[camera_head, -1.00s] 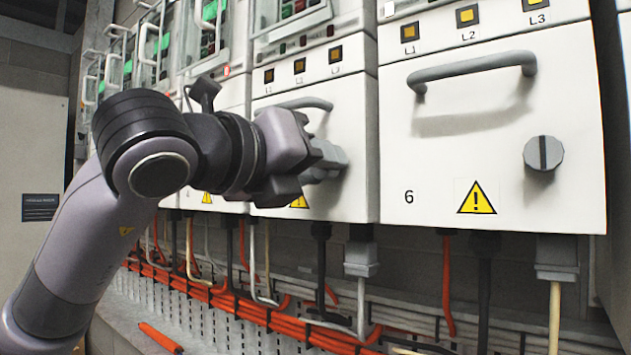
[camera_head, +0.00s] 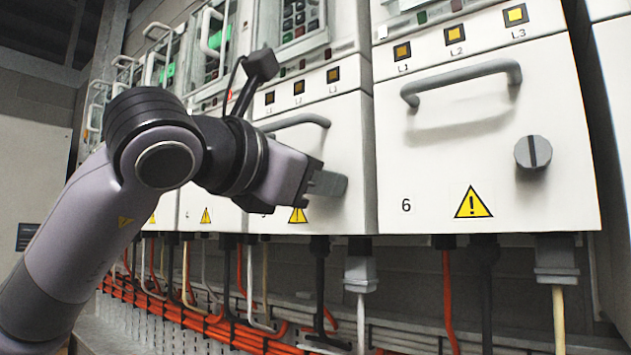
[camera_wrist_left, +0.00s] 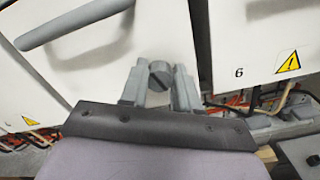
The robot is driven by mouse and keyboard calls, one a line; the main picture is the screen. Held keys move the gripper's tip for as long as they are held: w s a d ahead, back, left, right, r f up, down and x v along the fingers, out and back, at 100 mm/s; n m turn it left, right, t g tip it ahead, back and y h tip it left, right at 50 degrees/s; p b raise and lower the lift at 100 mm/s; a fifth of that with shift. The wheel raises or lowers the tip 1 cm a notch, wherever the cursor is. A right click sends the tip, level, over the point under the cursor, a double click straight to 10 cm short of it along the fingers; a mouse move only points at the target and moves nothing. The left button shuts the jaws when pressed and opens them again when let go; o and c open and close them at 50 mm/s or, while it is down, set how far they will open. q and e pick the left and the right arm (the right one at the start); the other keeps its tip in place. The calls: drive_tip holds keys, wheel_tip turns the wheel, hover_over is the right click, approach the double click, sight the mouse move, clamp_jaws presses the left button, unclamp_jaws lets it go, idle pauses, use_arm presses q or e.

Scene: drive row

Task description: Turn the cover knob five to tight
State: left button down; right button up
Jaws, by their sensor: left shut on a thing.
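The cover of unit five (camera_head: 348,125) is a white panel with a grey bar handle, left of the cover marked 6. My left gripper (camera_head: 326,183) is at its lower right, fingers pointing at the panel. In the left wrist view the round grey cover knob (camera_wrist_left: 160,74), with a slot in its face, sits between the two fingers of my left gripper (camera_wrist_left: 160,88). The gripper is shut on this knob. My right gripper is in neither view.
Cover 6 (camera_head: 487,145) has its own bar handle (camera_head: 462,80), slotted knob (camera_head: 533,152) and yellow warning triangle (camera_head: 472,203). Orange, black and white cables (camera_head: 235,328) run below the cabinets. More cabinets stand in a row to the left.

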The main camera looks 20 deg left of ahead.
use_arm(q)
drive_tip(key=shift+r+m, duration=0.15)
drive_tip(key=shift+m, duration=1.45)
drive_tip(key=c, duration=0.8)
unclamp_jaws()
drive_tip(key=b+v, duration=0.1)
drive_tip(key=v, duration=0.6)
drive_tip(key=shift+s, duration=0.1)
